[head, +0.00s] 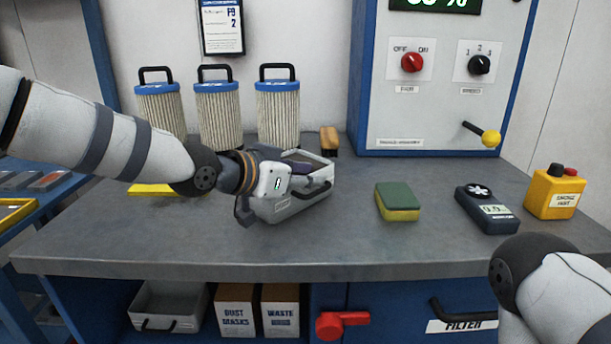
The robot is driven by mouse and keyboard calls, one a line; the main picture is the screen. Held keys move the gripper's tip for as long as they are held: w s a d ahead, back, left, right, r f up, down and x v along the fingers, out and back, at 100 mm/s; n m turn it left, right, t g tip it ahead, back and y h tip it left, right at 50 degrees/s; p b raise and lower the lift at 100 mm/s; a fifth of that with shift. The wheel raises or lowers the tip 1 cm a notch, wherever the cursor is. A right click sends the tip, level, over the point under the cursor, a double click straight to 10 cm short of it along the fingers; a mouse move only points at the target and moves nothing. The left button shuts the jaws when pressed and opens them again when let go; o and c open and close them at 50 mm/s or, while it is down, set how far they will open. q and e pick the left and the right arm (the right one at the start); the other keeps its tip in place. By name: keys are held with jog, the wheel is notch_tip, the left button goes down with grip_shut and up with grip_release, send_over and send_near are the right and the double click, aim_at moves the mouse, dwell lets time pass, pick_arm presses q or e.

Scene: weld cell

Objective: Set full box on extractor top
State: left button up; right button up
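What the box holds is mostly hidden. Of my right arm only a link shows at the lower right; its gripper is out of frame.
Several blue-capped filters (220,115) and a brush (329,140) stand behind. A green-yellow sponge (397,201), a meter (487,208) and a yellow button box (554,192) are to the right. Another grey box (168,306) sits on the shelf below. The front middle is clear.

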pick_arm(q)
jog(key=shift+a+r, duration=0.1)
jog(key=shift+r, duration=0.25)
jog(key=p+v, duration=0.1)
jog(key=v, duration=1)
jog(key=shift+s+a+p, duration=0.25)
jog(key=shift+s+p, duration=0.05)
jog(key=shift+p, duration=0.1)
pick_arm(e)
jog(key=shift+w+r+t, duration=0.6)
jog(key=shift+w+r, duration=0.55)
jog(key=shift+w, duration=0.1)
